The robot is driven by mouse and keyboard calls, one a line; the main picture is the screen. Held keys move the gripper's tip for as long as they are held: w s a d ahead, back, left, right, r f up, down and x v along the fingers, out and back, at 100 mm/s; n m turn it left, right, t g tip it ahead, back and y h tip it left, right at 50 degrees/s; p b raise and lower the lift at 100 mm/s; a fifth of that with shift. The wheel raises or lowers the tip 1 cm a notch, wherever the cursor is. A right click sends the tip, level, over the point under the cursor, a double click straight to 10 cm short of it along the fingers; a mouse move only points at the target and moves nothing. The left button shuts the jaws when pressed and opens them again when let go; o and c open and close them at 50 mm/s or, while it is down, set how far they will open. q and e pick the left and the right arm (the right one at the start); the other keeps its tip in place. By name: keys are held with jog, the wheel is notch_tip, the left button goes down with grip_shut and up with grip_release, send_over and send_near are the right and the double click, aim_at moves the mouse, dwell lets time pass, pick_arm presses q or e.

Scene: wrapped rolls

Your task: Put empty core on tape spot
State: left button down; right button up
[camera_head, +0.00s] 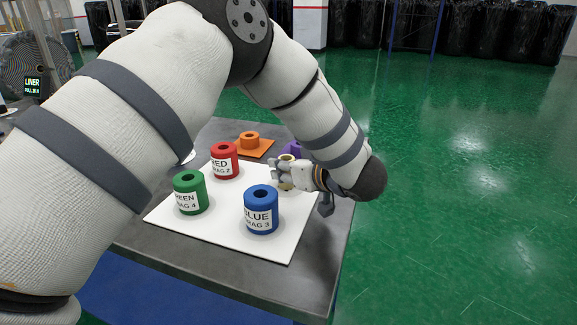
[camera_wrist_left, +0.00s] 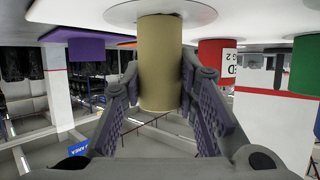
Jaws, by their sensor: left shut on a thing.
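The empty core is a tan cylinder (camera_wrist_left: 160,60), large in the left wrist view, which is turned upside down. Its top rim (camera_head: 288,157) shows in the head view, mostly hidden behind my gripper. My left gripper (camera_head: 279,173) is shut on the core, with one finger on each side of it (camera_wrist_left: 158,100). The core is upright at the back right part of the white board (camera_head: 225,240). Its base meets or nearly meets the board; I cannot tell if it touches.
Red (camera_head: 224,161), green (camera_head: 189,193) and blue (camera_head: 261,210) rolls stand on the board. An orange roll (camera_head: 250,138) on an orange mat and a purple roll (camera_head: 293,149) are behind. The dark table's right edge (camera_head: 340,255) is close; green floor lies beyond.

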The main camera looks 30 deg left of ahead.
pick_arm(q)
jog(key=shift+r, duration=0.15)
jog(key=c, duration=1.2)
grip_release()
jog(key=shift+f, duration=0.2)
jog(key=shift+c, duration=0.2)
jog(key=shift+d+r, duration=0.15)
jog(key=shift+r, duration=0.2)
jog(key=v, duration=1.1)
jog(key=shift+s+d+p, duration=0.2)
jog(key=shift+d+p, duration=0.1)
